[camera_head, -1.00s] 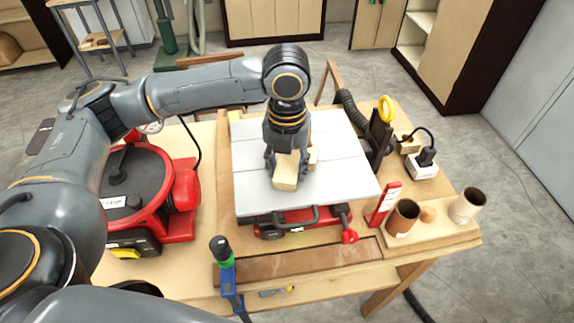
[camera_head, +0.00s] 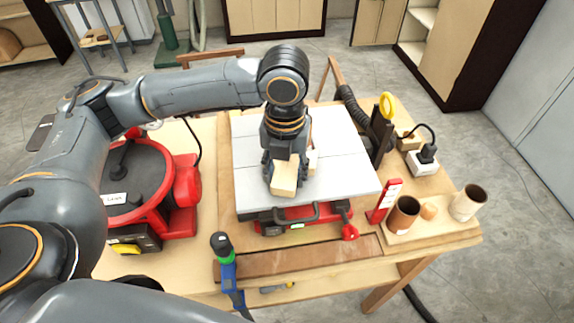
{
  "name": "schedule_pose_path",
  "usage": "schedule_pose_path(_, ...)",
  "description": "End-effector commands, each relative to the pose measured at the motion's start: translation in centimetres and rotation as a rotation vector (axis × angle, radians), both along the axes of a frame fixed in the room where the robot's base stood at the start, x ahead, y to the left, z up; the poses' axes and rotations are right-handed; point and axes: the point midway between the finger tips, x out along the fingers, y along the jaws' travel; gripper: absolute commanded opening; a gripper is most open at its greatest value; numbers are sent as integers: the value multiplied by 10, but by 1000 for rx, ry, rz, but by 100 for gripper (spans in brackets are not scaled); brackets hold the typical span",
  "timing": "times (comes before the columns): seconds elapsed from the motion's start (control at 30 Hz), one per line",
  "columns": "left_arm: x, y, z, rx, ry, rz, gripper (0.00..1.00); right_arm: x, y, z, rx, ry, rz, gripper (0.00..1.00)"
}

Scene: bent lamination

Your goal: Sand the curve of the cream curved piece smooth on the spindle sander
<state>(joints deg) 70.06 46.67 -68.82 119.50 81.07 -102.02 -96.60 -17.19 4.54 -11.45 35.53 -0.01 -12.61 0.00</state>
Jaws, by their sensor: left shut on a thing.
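My left gripper (camera_head: 283,165) points down over the grey sander table (camera_head: 345,180). It is shut on the cream curved piece (camera_head: 284,182), whose pale near end shows just in front of the fingers. A small pale part shows to the right of the fingers; I cannot tell whether it belongs to the same piece. The curve and the spindle are hidden behind my gripper and wrist. The sander's red base (camera_head: 300,218) shows under the table's front edge. My right gripper is not in view.
A red round machine (camera_head: 185,200) stands at the left. A green-and-blue tool (camera_head: 228,270) is at the bench's front edge. A red marked block (camera_head: 385,200), a brown tube (camera_head: 403,215) and a cream tube (camera_head: 468,203) stand at the right. A black hose (camera_head: 352,105) runs behind the table.

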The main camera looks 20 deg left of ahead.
Motion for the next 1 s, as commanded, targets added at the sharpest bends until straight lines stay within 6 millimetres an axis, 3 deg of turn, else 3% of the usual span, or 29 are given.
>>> schedule_pose_path(0.43, -24, -6, 6, 0, 1, -2, 13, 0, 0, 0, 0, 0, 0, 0)
schedule_pose_path(1.0, -26, -6, 7, 0, 0, -1, 13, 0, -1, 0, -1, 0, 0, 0)
